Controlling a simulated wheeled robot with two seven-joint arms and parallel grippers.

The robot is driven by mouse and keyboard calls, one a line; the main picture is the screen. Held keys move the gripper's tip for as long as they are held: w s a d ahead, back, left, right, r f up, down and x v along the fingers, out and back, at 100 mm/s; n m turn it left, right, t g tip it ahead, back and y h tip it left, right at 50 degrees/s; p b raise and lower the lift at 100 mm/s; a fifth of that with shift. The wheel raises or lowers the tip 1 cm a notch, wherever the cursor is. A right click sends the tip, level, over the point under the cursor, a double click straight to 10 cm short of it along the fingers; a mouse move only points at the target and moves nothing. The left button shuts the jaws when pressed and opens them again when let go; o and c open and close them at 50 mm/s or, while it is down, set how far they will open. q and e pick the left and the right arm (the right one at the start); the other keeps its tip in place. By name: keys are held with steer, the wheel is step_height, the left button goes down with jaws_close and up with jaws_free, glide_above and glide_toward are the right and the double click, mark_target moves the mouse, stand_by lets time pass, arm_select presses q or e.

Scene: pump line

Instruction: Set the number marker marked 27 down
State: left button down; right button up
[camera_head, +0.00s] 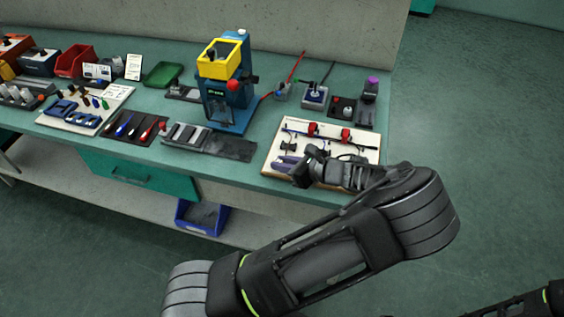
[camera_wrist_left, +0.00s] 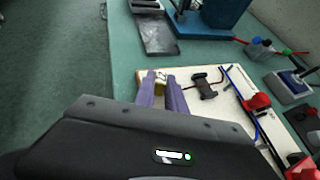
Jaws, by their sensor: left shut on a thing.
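My left gripper (camera_head: 284,163) reaches over the front left of a white board with a wooden edge (camera_head: 270,150). In the left wrist view its two purple fingers (camera_wrist_left: 161,92) are shut on a small yellowish number marker (camera_wrist_left: 160,88). Part of a dark figure shows on the marker's pale top, but I cannot read the full number. The fingers hide the marker's sides. The marker is over or at the board's corner (camera_wrist_left: 144,74); I cannot tell whether it touches the board. In the head view I cannot make out the marker. My right gripper is out of view.
A black fitting (camera_wrist_left: 205,87) lies on the board close right of the fingers, with red clamps (camera_head: 313,128) and a blue rod behind. A blue and yellow press (camera_head: 226,85) and a dark plate (camera_head: 230,146) stand left. Bare green bench (camera_wrist_left: 122,60) lies beside the board.

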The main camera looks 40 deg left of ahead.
arm_select(q)
steer(key=c, duration=1.4)
jaws_free()
steer(key=shift+d, duration=0.1)
steer(key=b+v, duration=0.1)
steer(key=v, duration=1)
steer(key=shift+d+r, duration=0.25)
steer(key=shift+d, duration=0.1)
